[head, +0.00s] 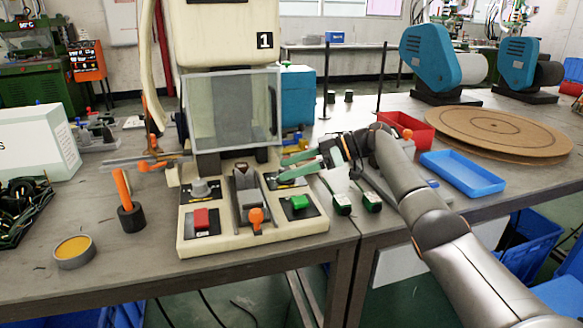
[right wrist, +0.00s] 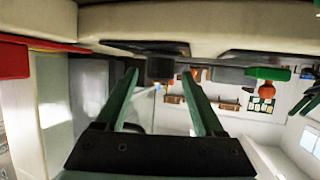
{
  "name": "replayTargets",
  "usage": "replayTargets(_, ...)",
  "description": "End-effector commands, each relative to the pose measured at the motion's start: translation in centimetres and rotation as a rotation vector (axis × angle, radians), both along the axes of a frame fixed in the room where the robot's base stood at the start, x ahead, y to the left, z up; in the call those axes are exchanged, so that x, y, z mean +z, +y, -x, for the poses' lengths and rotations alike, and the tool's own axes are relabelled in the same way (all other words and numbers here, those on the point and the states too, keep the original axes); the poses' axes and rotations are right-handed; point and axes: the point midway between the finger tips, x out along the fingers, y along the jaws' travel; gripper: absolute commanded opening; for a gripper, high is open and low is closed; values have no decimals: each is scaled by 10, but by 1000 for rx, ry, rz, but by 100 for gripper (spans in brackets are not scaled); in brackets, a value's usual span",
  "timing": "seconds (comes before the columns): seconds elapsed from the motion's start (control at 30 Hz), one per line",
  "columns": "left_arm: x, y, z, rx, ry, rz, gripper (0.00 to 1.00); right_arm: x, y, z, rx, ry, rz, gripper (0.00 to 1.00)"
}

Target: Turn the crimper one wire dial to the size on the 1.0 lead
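Crimper one (head: 225,35), marked "1", stands on the table with a clear guard over a cream base. A grey dial (head: 200,188) sits on the base's left black panel, above a red button. My right gripper (head: 283,170) is over the right black panel, above the green button (head: 299,202). In the right wrist view its green fingers (right wrist: 160,78) are apart, with a dark knob (right wrist: 160,68) between the tips and gaps at both sides. In the head view the fingers hide this knob. No size marks or lead label are readable. My left gripper is out of view.
A red bin (head: 405,130), a blue tray (head: 462,173) and round brown boards (head: 490,130) stand further right. An orange-handled tool in a black holder (head: 131,217) and a yellow-topped tin (head: 74,251) are at left.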

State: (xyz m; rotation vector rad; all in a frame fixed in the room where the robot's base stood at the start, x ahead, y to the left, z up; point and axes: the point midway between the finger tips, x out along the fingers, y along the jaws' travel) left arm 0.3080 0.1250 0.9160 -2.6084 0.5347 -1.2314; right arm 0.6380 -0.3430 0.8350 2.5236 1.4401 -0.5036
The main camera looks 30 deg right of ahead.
Motion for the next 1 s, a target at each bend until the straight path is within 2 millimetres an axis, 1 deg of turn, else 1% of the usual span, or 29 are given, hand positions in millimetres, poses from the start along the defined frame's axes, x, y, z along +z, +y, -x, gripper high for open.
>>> replayTargets(0.23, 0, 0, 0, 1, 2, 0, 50, 1, -2, 0, -2, -1, 0, 70)
replayTargets(0.37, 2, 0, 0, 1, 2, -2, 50, 7, -12, 6, -5, -2, 0, 70)
replayTargets(0.47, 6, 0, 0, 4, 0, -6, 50, 14, -27, 14, -6, -2, 0, 70)
replayTargets(0.7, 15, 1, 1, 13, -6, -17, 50, 36, -68, 39, -6, -3, -1, 70)
replayTargets(0.83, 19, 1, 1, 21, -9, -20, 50, 44, -86, 50, -4, -2, -1, 70)
replayTargets(1.0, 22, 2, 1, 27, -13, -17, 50, 48, -97, 57, -2, -1, 0, 70)
